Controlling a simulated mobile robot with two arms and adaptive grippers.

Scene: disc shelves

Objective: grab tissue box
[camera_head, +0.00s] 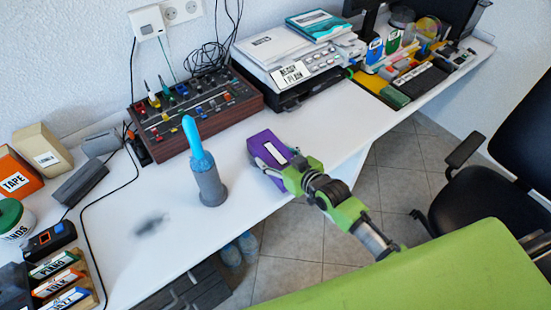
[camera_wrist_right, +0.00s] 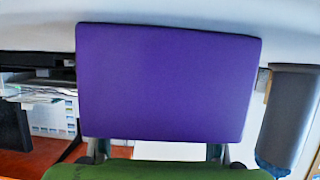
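The tissue box (camera_head: 268,148) is a purple box with a white slot on top, standing on the white desk near its front edge. My right gripper (camera_head: 290,172) is at the box's near right side, very close to it. In the right wrist view the purple box (camera_wrist_right: 168,82) fills the middle, just past the fingers (camera_wrist_right: 160,151). The fingers are spread wide apart, and their tips are partly hidden by the box. I cannot tell if they touch it. My left gripper is not in view.
A grey cylinder with a blue top (camera_head: 207,180) stands left of the box. An audio mixer (camera_head: 195,110) and a printer (camera_head: 285,65) stand behind it. Boxes and cassettes (camera_head: 58,275) crowd the left. A dark chair (camera_head: 490,195) is at the right.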

